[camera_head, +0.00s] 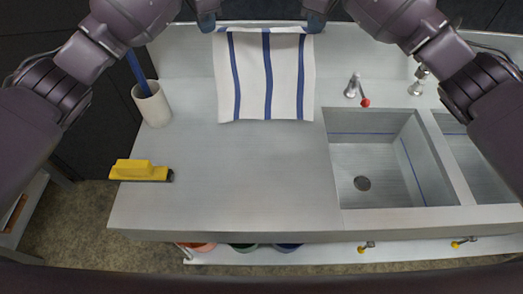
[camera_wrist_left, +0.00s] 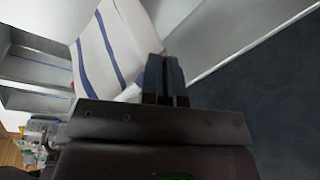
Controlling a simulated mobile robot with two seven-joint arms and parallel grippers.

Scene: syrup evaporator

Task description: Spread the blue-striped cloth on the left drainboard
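The white cloth with blue stripes (camera_head: 268,80) hangs between my two grippers at the back of the left drainboard (camera_head: 230,170). Its upper edge is held up and its lower part reaches down to the drainboard surface. My left gripper (camera_head: 206,25) is at the cloth's upper left corner. In the left wrist view its fingers (camera_wrist_left: 166,75) are closed together at the edge of the cloth (camera_wrist_left: 115,50). My right gripper (camera_head: 316,24) is at the upper right corner, its fingertips meeting the cloth. The cloth looks taut between them.
A yellow-handled tool (camera_head: 140,171) lies at the drainboard's left edge. A white cup (camera_head: 152,103) holding a blue stick stands behind it. The sink basin (camera_head: 375,165) and red-tipped tap (camera_head: 356,88) are to the right. The drainboard's middle and front are clear.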

